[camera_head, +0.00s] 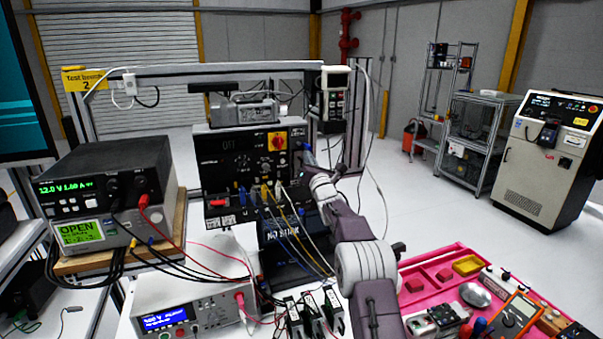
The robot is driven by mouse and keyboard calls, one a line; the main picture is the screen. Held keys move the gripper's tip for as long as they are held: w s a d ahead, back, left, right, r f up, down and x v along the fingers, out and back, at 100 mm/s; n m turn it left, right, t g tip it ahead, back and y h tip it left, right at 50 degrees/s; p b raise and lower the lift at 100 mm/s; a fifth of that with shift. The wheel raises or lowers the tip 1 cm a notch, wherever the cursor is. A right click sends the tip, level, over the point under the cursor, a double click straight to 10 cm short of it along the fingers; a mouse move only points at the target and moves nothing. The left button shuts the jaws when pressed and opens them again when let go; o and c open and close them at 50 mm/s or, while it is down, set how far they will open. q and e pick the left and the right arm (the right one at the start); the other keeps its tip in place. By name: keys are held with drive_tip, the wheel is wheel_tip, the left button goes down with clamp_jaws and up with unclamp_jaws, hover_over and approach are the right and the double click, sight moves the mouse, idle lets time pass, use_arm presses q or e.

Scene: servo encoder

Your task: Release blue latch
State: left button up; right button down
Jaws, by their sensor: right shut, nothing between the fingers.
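A black control unit (235,165) with a red-and-yellow rotary switch stands under the bench frame. A small blue part (307,147) shows at its right edge, by the tip of my right gripper. I cannot tell for certain that it is the blue latch, or whether the gripper touches it. My right gripper (310,163) is shut and empty, reaching up to the unit's right side; my wrist hides part of the lower right. Blue plugs (242,194) sit in the unit's lower front. My left gripper is not in view.
A power supply (105,190) stands at left, with a bench meter (185,312) below. Red, black, yellow and blue cables hang in front of the unit. A pink tray (440,262) with tools and a multimeter (516,315) lies at right.

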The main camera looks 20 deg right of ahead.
drive_tip(key=s+f+n+b, duration=0.1)
drive_tip(key=s+b, duration=0.6)
drive_tip(key=s, duration=0.2)
drive_tip(key=shift+a+f+n, duration=0.25)
drive_tip(key=shift+a+n, duration=0.05)
drive_tip(key=shift+a, duration=0.05)
drive_tip(key=shift+s+a+y, duration=0.1)
drive_tip(key=shift+y, duration=0.2)
